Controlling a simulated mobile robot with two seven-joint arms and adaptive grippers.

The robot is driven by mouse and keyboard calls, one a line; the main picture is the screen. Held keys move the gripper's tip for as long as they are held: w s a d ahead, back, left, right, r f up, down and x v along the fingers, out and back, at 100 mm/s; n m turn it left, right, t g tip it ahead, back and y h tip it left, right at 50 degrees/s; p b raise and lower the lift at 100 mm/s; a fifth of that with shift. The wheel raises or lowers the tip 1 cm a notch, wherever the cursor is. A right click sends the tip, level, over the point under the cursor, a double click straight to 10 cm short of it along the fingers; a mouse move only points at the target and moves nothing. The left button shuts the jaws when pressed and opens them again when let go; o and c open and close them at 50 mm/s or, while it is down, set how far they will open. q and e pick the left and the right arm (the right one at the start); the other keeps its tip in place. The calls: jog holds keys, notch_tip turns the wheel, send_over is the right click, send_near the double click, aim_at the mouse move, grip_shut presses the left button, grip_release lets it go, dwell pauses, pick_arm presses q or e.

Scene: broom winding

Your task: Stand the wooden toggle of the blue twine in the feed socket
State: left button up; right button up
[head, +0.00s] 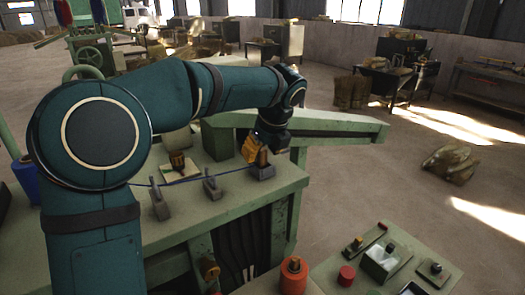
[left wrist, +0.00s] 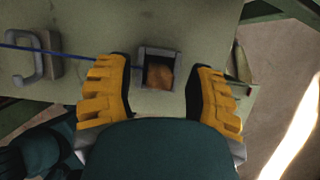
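The wooden toggle (left wrist: 159,76) is brown and sits inside the square grey feed socket (left wrist: 143,72). In the head view the toggle (head: 262,157) rises upright from the socket (head: 262,172) near the right end of the green bench. The blue twine (left wrist: 60,52) runs taut from the left towards the socket; it also shows in the head view (head: 185,182). My left gripper (left wrist: 158,66) is open, its yellow fingers on either side of the socket and apart from the toggle. In the head view the left gripper (head: 256,150) is just above the socket. My right gripper is out of view.
Grey guides (head: 211,186) stand along the twine on the green bench (head: 230,205). A blue spool (head: 26,180) is at the far left. An orange spool (head: 293,277) and a green tray table (head: 405,262) with small parts are at the front right.

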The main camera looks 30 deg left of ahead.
pick_arm(q)
jog(key=v, duration=1.2)
